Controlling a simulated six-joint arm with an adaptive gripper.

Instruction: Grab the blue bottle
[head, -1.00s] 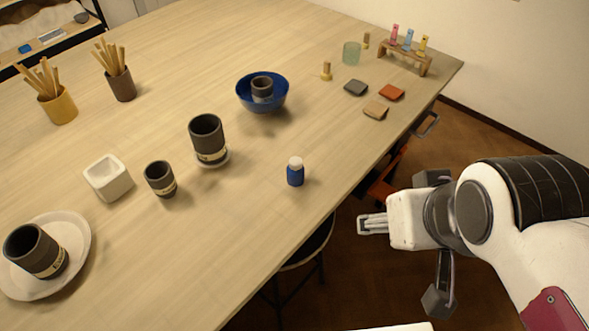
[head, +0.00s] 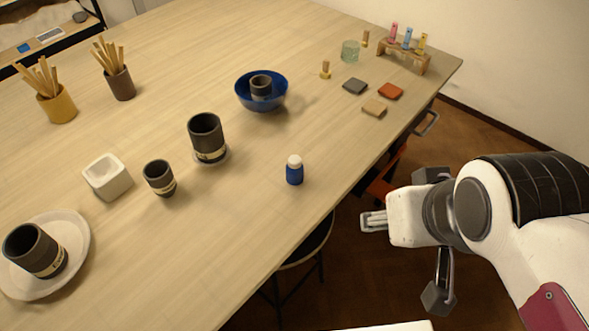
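The blue bottle (head: 295,174) is small, with a white cap, and stands upright on the wooden table (head: 240,215) near its right edge. My gripper (head: 374,221) is to the right of the table edge, over the dark floor, well apart from the bottle.
A dark cup (head: 206,138) on a small saucer and a smaller dark cup (head: 160,178) stand left of the bottle. A blue bowl (head: 245,101) holding a cup is behind it. Tiles (head: 373,108) and a vial rack (head: 404,59) are at the far right. Table around the bottle is clear.

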